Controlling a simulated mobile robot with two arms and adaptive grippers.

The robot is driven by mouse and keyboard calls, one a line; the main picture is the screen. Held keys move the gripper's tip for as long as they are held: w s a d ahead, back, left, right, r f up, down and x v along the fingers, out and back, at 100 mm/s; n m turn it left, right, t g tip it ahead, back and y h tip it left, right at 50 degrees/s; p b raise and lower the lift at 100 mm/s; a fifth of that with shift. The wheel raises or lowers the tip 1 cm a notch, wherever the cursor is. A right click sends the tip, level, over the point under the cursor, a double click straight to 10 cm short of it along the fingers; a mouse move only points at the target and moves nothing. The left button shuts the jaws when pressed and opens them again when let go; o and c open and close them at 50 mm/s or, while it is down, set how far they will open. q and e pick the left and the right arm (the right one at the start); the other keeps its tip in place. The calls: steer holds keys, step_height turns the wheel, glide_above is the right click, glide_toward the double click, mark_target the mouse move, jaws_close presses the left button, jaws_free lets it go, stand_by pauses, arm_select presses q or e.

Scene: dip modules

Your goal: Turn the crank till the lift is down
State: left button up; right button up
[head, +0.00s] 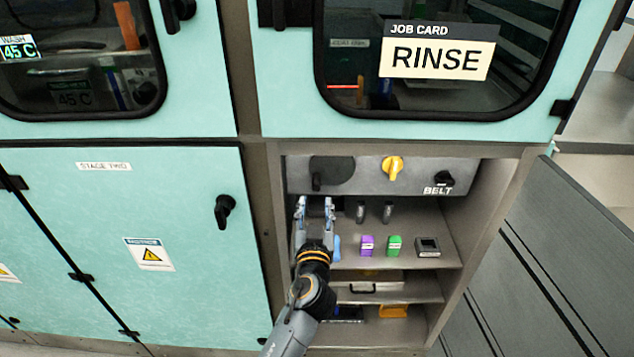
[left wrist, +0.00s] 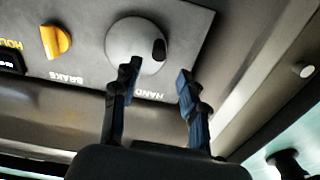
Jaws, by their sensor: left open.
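The crank is a round disc (head: 335,166) with a black handle knob (head: 316,182) at its lower left, on the grey panel inside the open compartment. In the left wrist view the disc (left wrist: 125,42) looks pale grey, and its black knob (left wrist: 159,50) shows at its right. My left gripper (head: 316,203) is open and empty just below the crank. In the left wrist view its two fingers stand apart (left wrist: 155,82), with the knob seen between and beyond them; I cannot tell whether anything touches. I cannot make out the lift. My right gripper is out of view.
Right of the crank sit a yellow brake knob (head: 393,167) and a black belt knob (head: 443,179). Purple (head: 367,246) and green (head: 394,246) blocks and a dark square item (head: 428,247) stand on the shelf below. An open grey door (head: 560,250) stands at the right.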

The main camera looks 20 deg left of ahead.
mark_target(316, 191)
arm_select(q)
steer(key=x, duration=0.7)
steer(key=shift+w+p, duration=0.3)
steer(key=shift+p, duration=0.05)
steer(key=shift+w+a+f, duration=0.1)
steer(key=shift+w+a, duration=0.05)
steer(key=shift+w, duration=0.35)
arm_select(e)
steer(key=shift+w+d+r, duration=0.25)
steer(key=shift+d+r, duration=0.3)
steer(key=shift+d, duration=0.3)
arm_select(q)
jaws_close()
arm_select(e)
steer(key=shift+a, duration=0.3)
